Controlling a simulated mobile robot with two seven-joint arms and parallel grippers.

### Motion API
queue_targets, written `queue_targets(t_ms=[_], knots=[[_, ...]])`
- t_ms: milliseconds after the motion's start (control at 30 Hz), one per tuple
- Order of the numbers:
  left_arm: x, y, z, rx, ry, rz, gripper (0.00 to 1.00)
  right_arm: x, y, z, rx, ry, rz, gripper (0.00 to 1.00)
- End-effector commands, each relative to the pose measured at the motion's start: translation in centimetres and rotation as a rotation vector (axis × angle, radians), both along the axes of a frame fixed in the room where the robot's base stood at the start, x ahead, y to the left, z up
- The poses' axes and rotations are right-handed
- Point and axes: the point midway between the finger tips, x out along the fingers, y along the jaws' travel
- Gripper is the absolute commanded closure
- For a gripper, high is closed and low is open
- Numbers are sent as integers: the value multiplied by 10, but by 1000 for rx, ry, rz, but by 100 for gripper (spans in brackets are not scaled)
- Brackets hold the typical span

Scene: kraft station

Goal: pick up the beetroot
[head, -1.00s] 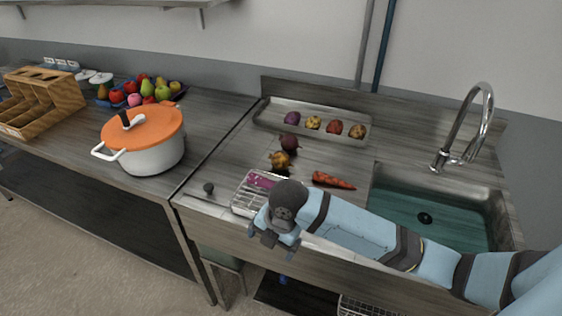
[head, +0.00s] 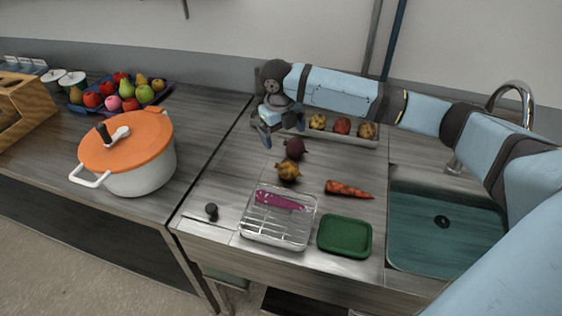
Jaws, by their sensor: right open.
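A dark purple-red round vegetable, which looks like the beetroot (head: 295,148), lies on the steel counter just behind a yellow-brown onion-like vegetable (head: 287,171). My right gripper (head: 281,129) is open and empty, with its fingers pointing down. It hangs behind and slightly left of the beetroot in the picture, apart from it. It covers the left end of the long metal tray (head: 350,143). My left gripper is not in view.
A carrot (head: 349,189) lies to the right, near the sink (head: 440,245). In front are a wire-topped tray (head: 275,240) with a purple item (head: 278,201) and a green tray (head: 344,237). An orange-lidded pot (head: 145,165) stands left.

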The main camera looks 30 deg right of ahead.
Motion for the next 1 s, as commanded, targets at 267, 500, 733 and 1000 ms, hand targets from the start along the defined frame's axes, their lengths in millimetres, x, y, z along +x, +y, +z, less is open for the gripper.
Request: queue_targets(t_ms=[267,500,733,1000], knots=[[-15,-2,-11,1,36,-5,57,-2,-5,-54,-1,4,0,4],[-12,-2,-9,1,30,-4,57,-1,-8,-79,-1,2,0,4],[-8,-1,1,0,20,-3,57,-6,-8,-105,-1,4,0,4],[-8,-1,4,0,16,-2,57,-6,-10,-131,-1,1,0,4]])
